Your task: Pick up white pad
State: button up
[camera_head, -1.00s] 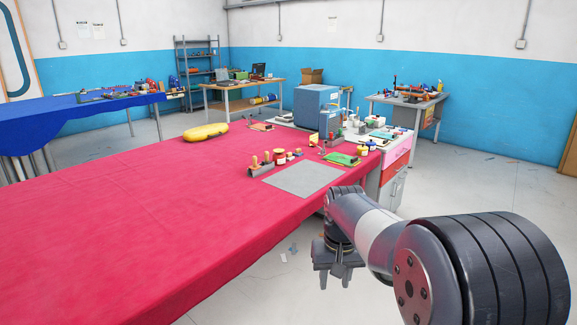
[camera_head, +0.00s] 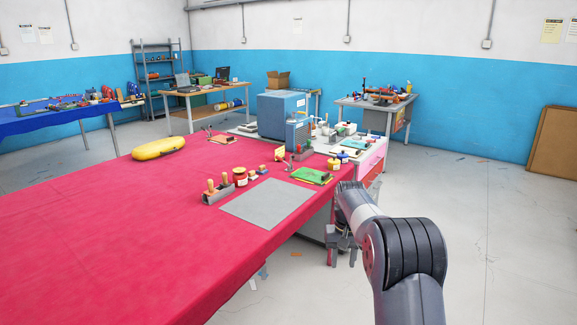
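No pad that is clearly white stands out. A flat light-grey sheet (camera_head: 268,204) lies on the red-covered table (camera_head: 120,235) near its right edge. Small pale items lie on the white work surface (camera_head: 345,155) behind it, too small to tell apart. My gripper (camera_head: 342,258) points down beside the table's right edge, to the right of the grey sheet and apart from it. Its two fingers are spread with nothing seen between them. My arm hides part of the cabinet behind it.
A wooden-handled tool block (camera_head: 217,191), small jars and a green pad or booklet (camera_head: 311,176) stand behind the grey sheet. A blue machine (camera_head: 284,114) and a yellow case (camera_head: 158,148) are farther back. Open floor (camera_head: 490,215) lies to the right.

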aim_at(251, 176)
jog(key=i+l, duration=0.2)
jog(key=i, duration=0.7)
jog(key=i+l+z, duration=0.1)
jog(key=i, duration=0.8)
jog(key=i+l+u, duration=0.15)
jog(key=i+u, duration=0.35)
jog(key=i+l+u, duration=0.35)
jog(key=u, duration=0.15)
jog(key=i+l+u, duration=0.6)
jog(key=l+u, duration=0.35)
jog(key=l, duration=0.15)
